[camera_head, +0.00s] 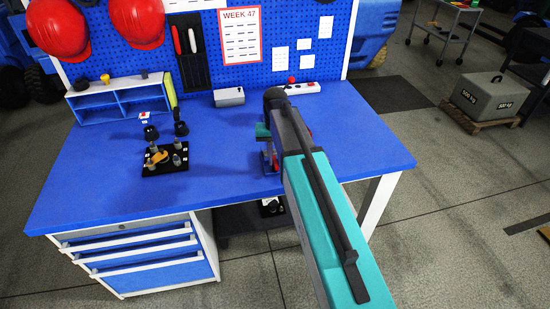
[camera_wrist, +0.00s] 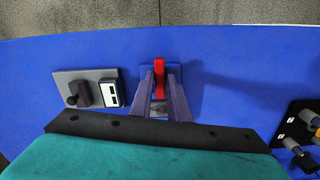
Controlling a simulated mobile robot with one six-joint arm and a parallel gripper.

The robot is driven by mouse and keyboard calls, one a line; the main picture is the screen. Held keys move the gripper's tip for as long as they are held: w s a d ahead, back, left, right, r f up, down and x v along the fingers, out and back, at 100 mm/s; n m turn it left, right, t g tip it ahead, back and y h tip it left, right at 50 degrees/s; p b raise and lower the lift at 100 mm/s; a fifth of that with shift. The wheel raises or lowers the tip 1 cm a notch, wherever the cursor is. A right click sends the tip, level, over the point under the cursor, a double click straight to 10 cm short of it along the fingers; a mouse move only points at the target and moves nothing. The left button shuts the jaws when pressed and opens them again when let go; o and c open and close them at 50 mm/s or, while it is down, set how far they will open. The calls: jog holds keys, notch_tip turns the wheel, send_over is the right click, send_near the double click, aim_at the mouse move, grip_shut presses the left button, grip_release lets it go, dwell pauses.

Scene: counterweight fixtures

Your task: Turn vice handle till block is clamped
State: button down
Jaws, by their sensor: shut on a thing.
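The vice shows in the wrist view as a blue base (camera_wrist: 200,78) with a red handle (camera_wrist: 158,70) on top. My gripper (camera_wrist: 162,75) reaches down over it, with one finger on each side of the red part, shut on it. A small grey piece (camera_wrist: 158,108) shows between the fingers; I cannot tell whether it is the block. In the head view my gripper (camera_head: 269,158) is low over the bench near its front edge, and my arm hides most of the vice. Whether the block is touched by the jaws cannot be seen.
A black plate with posts (camera_head: 165,160) stands on the blue bench (camera_head: 90,190) to the left; it also shows in the wrist view (camera_wrist: 295,130). A grey panel with a black knob (camera_wrist: 65,85) lies beside the vice. A grey box (camera_head: 229,97) stands at the back.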

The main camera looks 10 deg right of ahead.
aim_at(275, 162)
jog(key=shift+a, duration=0.1)
dwell(0.7)
jog(key=c, duration=1.8)
grip_release()
jog(key=shift+o, duration=0.2)
jog(key=shift+r, duration=0.15)
notch_tip(275, 162, up, 14)
jog(key=p, duration=0.9)
jog(key=shift+f, duration=0.25)
